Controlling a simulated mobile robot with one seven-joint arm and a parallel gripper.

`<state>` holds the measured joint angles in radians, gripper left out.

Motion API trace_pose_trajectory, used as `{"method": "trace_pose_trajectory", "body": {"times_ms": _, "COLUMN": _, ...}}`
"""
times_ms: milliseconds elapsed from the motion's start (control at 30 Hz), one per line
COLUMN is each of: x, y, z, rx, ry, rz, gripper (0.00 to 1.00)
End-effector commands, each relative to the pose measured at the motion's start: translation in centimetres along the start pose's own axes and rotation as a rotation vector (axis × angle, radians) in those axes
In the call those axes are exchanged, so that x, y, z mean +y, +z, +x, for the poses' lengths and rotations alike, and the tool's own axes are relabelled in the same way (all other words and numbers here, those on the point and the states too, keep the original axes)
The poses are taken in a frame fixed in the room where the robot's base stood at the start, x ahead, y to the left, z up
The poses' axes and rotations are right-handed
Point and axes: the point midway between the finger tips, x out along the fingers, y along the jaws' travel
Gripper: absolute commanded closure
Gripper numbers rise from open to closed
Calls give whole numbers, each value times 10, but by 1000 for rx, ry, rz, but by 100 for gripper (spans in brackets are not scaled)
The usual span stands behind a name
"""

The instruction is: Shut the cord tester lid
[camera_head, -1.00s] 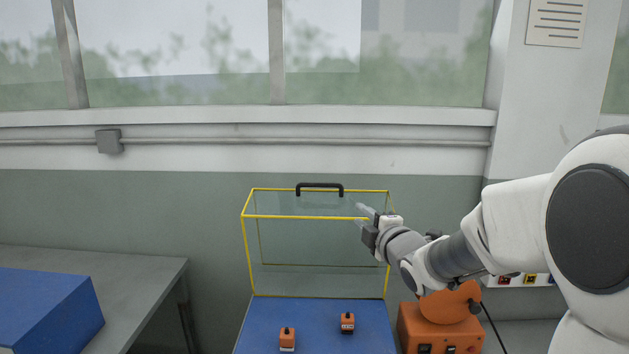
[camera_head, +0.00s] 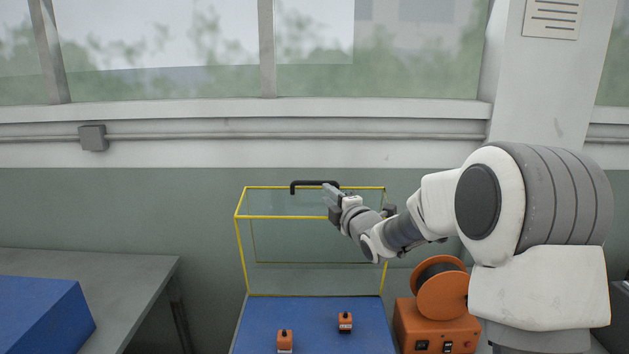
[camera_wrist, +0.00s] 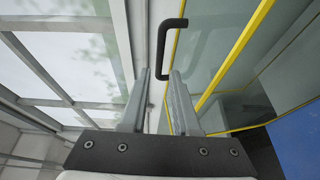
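The cord tester lid (camera_head: 300,240) is a clear box with yellow edges, standing raised and upright at the back of the blue tester bed (camera_head: 310,318). Its black bar handle (camera_head: 306,183) is on the top edge; it also shows in the wrist view (camera_wrist: 168,45). My gripper (camera_head: 328,200) is at the right end of the handle in the head view. In the wrist view my gripper (camera_wrist: 158,88) has its two fingers apart, with a gap between them. The handle's near end lies ahead, around the fingertips; I cannot tell whether they touch it.
Two small orange blocks, one at the left (camera_head: 285,341) and one at the right (camera_head: 345,322), stand on the blue bed. An orange unit with a cord reel (camera_head: 441,290) is to its right. A grey table (camera_head: 110,290) with a blue box (camera_head: 40,315) is at the left.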

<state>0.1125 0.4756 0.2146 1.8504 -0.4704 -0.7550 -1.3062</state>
Motion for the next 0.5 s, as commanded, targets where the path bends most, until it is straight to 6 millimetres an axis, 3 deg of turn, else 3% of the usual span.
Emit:
{"method": "trace_pose_trajectory", "body": {"times_ms": 200, "x": 1, "y": 0, "z": 39, "rx": -1, "ry": -2, "rz": 2, "gripper": 70}}
{"method": "trace_pose_trajectory", "body": {"times_ms": 500, "x": 0, "y": 0, "z": 81, "rx": -1, "ry": -2, "rz": 1, "gripper": 70}}
